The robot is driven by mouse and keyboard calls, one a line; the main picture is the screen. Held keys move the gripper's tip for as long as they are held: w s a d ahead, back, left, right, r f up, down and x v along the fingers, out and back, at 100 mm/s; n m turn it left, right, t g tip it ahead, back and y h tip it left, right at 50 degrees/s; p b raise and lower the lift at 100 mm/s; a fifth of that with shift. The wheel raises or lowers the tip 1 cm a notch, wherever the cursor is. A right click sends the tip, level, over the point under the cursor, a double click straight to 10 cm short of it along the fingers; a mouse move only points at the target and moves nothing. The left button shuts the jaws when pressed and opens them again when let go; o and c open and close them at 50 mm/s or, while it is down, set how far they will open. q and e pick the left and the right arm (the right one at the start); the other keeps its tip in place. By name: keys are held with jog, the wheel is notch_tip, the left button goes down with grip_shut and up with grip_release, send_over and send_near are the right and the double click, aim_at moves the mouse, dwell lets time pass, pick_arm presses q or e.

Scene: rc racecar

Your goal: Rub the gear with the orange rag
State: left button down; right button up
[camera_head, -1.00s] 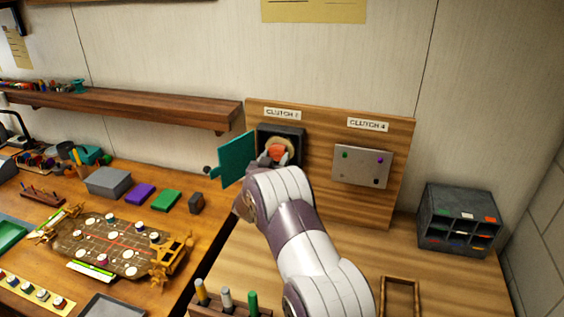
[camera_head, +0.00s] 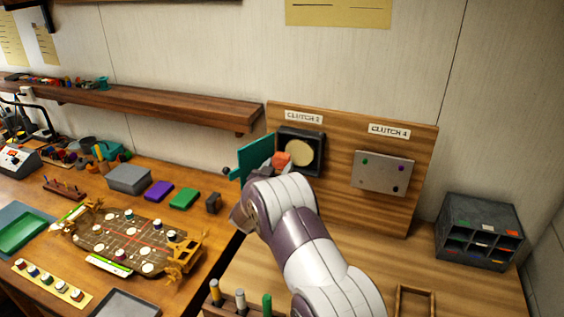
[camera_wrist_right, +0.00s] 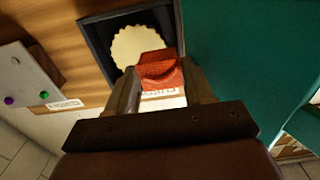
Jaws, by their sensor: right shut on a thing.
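The gear (camera_head: 301,154) is a pale tan toothed disc inside a dark box on the upright wooden board. It also shows in the right wrist view (camera_wrist_right: 137,46), partly covered by the rag. The orange rag (camera_wrist_right: 160,72) is held between the fingers of my right gripper (camera_wrist_right: 162,88), which is shut on it. In the head view the rag (camera_head: 282,160) sits just left of the gear and overlaps the box's left edge. I cannot tell whether the rag touches the gear. My left gripper is not in view.
A teal door (camera_head: 256,153) stands open at the box's left side, close to my right gripper. A grey metal plate (camera_head: 382,174) is on the board's right. A grey organizer (camera_head: 480,232) stands at the right. A tool holder (camera_head: 240,308) is in front.

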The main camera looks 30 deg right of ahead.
jog(key=shift+v, duration=1.05)
jog(key=shift+v, duration=1.5)
